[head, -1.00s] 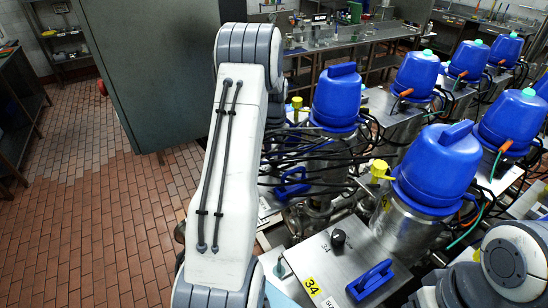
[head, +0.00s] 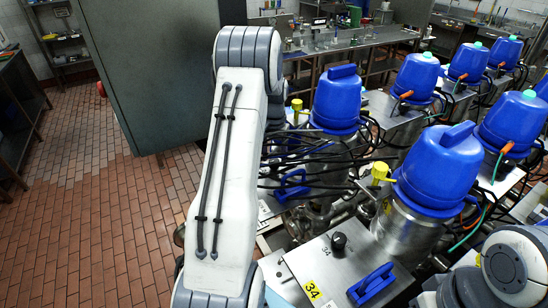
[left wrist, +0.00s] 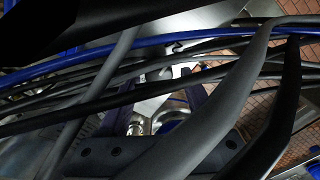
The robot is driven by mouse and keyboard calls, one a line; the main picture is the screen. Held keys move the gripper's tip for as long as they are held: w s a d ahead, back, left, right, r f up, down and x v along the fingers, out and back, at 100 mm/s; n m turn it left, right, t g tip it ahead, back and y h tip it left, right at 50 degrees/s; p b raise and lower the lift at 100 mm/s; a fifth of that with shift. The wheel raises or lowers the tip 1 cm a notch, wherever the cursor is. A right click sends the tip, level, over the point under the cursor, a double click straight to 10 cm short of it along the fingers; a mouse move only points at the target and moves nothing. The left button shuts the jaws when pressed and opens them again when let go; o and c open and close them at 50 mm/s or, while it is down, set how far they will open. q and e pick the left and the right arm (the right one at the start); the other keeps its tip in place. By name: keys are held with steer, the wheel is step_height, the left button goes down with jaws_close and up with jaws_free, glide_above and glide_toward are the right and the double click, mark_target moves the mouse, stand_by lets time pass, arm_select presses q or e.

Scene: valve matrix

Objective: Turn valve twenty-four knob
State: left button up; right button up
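The panel marked 34 (head: 350,265) carries a black knob (head: 338,240) and a blue handle (head: 371,284). Behind it another panel with a blue handle (head: 292,186) lies largely under black cables. I cannot read a number twenty-four anywhere, and its knob is not clear in the head view. My left forearm and the cables hide my left gripper there. In the left wrist view, my left gripper (left wrist: 164,88) shows two dark fingers apart behind crossing cables. A small dark knob-like part (left wrist: 170,48) on a pale panel lies beyond them; contact cannot be told. My right gripper is out of view.
Dark cables (left wrist: 100,82) and a blue one cross in front of the left wrist camera. Blue-capped units (head: 437,170) on steel housings stand close by at right. A large grey cabinet (head: 150,70) stands at back left. The tiled floor (head: 90,220) at left is clear.

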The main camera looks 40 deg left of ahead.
mark_target(274, 160)
arm_select(q)
steer(key=shift+s, duration=0.1)
steer(key=shift+r, duration=0.2)
step_height(274, 160, up, 10)
steer(key=b, duration=0.3)
steer(key=shift+b, duration=0.35)
steer(key=shift+d, duration=0.1)
